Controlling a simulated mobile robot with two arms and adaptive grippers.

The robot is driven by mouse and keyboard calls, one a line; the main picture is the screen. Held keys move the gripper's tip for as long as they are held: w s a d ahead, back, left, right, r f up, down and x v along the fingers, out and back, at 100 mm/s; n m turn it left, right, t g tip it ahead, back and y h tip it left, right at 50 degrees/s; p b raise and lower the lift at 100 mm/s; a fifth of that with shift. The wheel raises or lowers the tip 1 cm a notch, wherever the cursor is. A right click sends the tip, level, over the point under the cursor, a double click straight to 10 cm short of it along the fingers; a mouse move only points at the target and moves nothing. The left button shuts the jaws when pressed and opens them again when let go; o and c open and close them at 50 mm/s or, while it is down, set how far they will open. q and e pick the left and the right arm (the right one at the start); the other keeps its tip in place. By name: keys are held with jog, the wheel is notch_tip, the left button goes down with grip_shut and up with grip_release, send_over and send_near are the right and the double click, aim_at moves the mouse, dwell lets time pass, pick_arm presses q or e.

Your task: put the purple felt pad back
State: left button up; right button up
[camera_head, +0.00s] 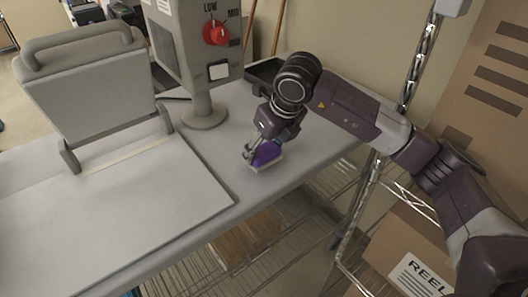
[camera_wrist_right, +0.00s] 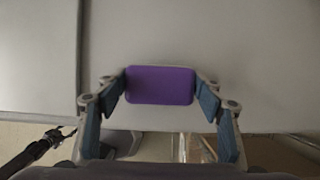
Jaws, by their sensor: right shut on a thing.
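The purple felt pad (camera_head: 266,153) is at the front edge area of the grey table (camera_head: 215,165) in the head view, on a pale base. In the right wrist view the purple felt pad (camera_wrist_right: 160,85) shows as a rounded purple block. My right gripper (camera_head: 258,150) is shut on it, and the wrist view shows the right gripper's (camera_wrist_right: 160,88) two fingers against its left and right ends. I cannot tell whether the pad touches the table or is just above it. My left gripper is not in view.
A flat press with a raised grey lid (camera_head: 88,85) stands on the left. A dark tray (camera_head: 265,75) lies at the back. Wire shelving and cardboard boxes (camera_head: 410,245) are at the right.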

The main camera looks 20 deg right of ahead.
notch_tip(320, 180, down, 2)
jog(key=o, duration=0.7)
jog(key=shift+f, duration=0.15)
jog(key=shift+c, duration=0.2)
jog(key=o, duration=0.4)
jog(key=shift+o, duration=0.2)
